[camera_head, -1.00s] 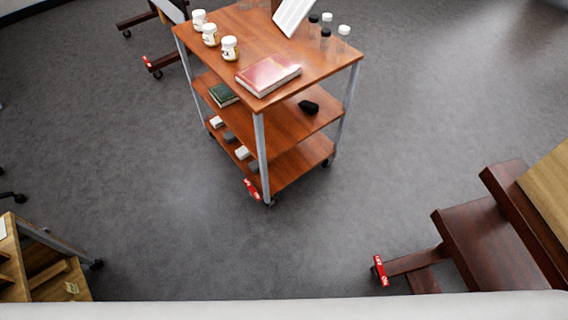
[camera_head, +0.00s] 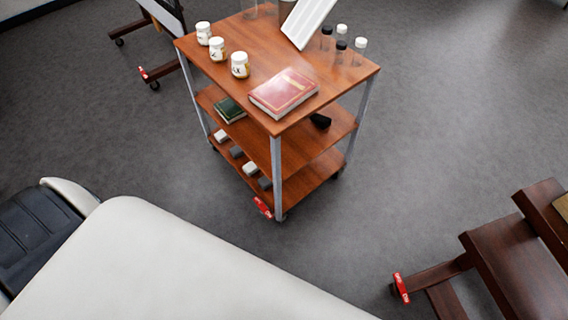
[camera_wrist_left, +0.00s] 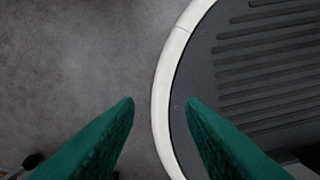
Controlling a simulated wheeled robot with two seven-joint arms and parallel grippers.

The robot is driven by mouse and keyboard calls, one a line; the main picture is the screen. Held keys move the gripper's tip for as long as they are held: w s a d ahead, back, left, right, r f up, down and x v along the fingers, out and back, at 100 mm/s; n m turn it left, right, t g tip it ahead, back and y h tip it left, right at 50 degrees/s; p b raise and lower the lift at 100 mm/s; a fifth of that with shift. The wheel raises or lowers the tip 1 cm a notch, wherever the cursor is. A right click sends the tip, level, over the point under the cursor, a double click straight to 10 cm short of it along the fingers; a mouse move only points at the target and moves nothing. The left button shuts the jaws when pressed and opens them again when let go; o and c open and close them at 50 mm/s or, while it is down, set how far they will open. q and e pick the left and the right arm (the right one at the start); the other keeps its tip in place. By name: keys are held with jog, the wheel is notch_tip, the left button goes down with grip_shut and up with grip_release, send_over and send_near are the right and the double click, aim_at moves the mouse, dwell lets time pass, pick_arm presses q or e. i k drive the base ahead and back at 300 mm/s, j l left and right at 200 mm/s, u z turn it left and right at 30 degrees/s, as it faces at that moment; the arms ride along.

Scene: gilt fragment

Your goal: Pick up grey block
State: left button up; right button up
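Two small grey blocks lie on the bottom shelf of the wooden cart (camera_head: 310,172) in the head view, one nearer (camera_head: 265,183) and one farther back (camera_head: 236,152). They alternate with two white blocks (camera_head: 250,168) along the shelf's left edge. My left gripper (camera_wrist_left: 158,103) shows in the left wrist view as two green fingers held apart, with nothing between them. It is over the floor and the rim of a dark ribbed round surface, with no block in that view. My right gripper is in neither view.
The cart's top holds white jars (camera_head: 240,64), a red book (camera_head: 284,92) and small bottles (camera_head: 360,50). A green book (camera_head: 229,109) and a black object (camera_head: 320,121) are on the middle shelf. Dark wooden furniture (camera_head: 510,260) stands at right. Floor between is clear.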

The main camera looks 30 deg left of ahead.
aim_at(264, 182)
jog(key=j+z, duration=0.25)
jog(key=j, duration=0.65)
jog(key=j+z, duration=0.25)
jog(key=j, duration=0.65)
jog(key=j+z, duration=0.25)
jog(key=j, duration=0.6)
